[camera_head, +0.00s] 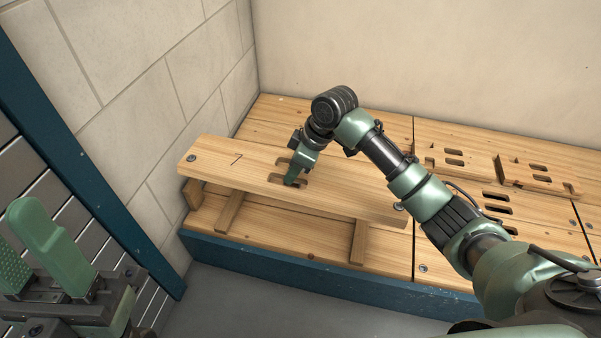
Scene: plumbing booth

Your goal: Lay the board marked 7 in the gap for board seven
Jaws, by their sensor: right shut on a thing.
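The board marked 7 (237,160) is a long pale plank with a screw near each end and slots near its middle. My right gripper (293,174) is shut on it at the slots. The board lies askew over the wooden platform, its near edge over two short crosspieces (229,212) (358,243). It hides much of what is beneath, so the gap's outline is not clear. I cannot tell whether the board touches the wood below. My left gripper (30,255) is open and empty at the lower left, away from the board.
Fixed planks (290,116) lie behind the board along the wall. Slotted boards (497,208) lie to the right, partly behind my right arm. A blue edge beam (255,257) fronts the platform. A block wall (150,95) stands at the left. Grey floor (270,305) in front is clear.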

